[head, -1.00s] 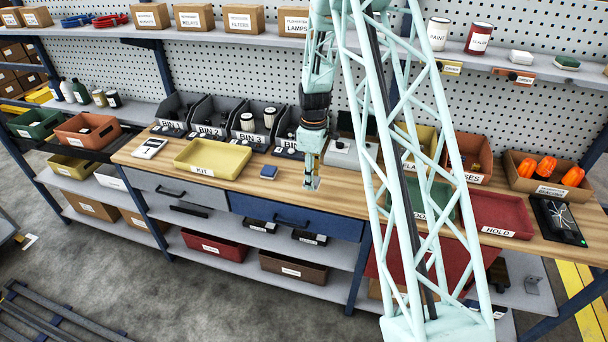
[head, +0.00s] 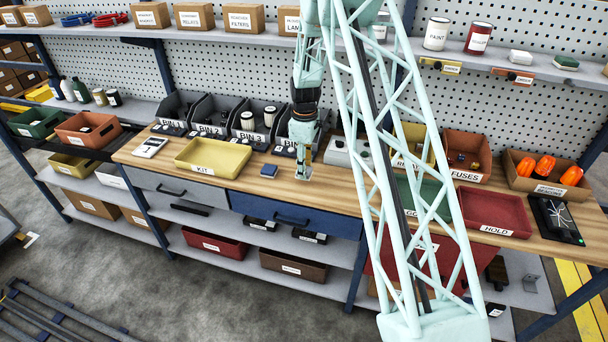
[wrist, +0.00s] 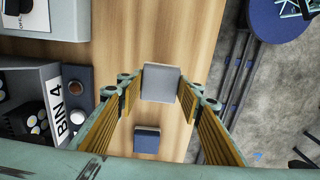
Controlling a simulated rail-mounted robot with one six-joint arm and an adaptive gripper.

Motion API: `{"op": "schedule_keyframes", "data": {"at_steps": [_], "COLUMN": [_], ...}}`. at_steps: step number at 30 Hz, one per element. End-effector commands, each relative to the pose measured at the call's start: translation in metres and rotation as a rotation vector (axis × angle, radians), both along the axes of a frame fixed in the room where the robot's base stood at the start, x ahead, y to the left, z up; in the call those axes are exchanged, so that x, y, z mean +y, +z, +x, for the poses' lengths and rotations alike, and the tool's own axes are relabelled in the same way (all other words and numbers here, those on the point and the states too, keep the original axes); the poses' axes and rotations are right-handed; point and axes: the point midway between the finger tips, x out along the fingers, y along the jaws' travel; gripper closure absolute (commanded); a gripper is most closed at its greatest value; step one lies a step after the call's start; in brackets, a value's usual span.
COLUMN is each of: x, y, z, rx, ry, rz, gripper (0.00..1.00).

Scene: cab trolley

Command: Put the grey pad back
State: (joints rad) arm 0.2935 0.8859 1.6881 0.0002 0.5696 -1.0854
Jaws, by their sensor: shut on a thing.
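The grey pad (wrist: 160,83) is a small square block between my gripper's fingertips in the wrist view. My gripper (wrist: 160,92) is shut on it, one finger on each side. In the head view my gripper (head: 303,174) points down over the wooden bench (head: 330,187), right of the yellow KIT tray (head: 236,158). The grey pad is very small there, low at the fingertips. I cannot tell whether it touches the bench top. A dark blue pad (wrist: 147,141) lies on the bench near the grey one; it also shows in the head view (head: 268,171).
The bench's front edge and floor lie to the right. A grey box (head: 345,153) stands behind my gripper.

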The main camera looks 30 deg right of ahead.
Motion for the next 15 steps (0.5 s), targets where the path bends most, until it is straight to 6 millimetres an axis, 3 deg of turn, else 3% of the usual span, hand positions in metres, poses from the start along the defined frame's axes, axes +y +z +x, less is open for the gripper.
{"op": "schedule_keyframes", "data": {"at_steps": [15], "x": [0.0], "y": [-0.034], "z": [0.006], "rx": [0.0], "ry": [0.0], "rz": [0.0], "gripper": [0.76]}}
